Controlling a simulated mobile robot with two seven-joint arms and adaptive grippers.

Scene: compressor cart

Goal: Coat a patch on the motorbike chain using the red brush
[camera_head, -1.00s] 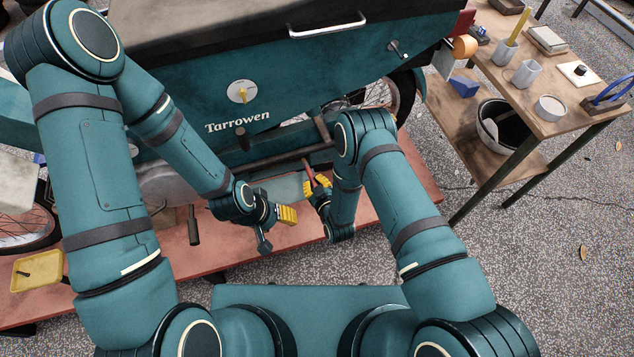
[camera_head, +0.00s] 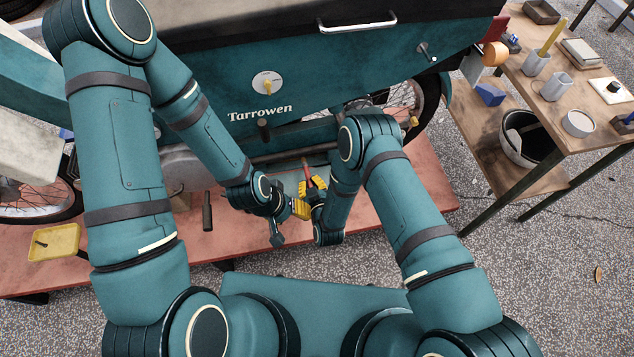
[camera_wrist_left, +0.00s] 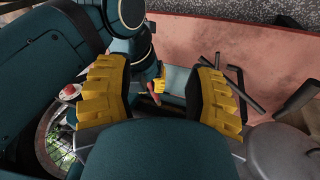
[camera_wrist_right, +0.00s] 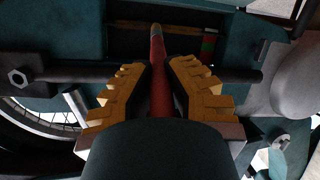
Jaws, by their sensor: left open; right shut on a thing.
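The red brush (camera_head: 307,172) is held in my right gripper (camera_head: 313,192), low beside the teal Tarrowen machine (camera_head: 340,80). In the right wrist view the yellow-padded fingers are shut on its red handle (camera_wrist_right: 159,75). The brush points away, its far end near a dark recess with a thin brown strip (camera_wrist_right: 185,28). I cannot tell whether that strip is the chain or whether the brush touches it. My left gripper (camera_head: 300,208) is open and empty, close to the right one. The left wrist view shows its fingers (camera_wrist_left: 165,92) spread, with the right gripper beyond.
The machine stands on a reddish platform (camera_head: 420,200) with a yellow tray (camera_head: 54,242) at left. A wooden bench (camera_head: 535,95) with cups and a black bucket (camera_head: 530,138) below stands at right. A dark bar (camera_wrist_right: 200,73) crosses behind my right fingers.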

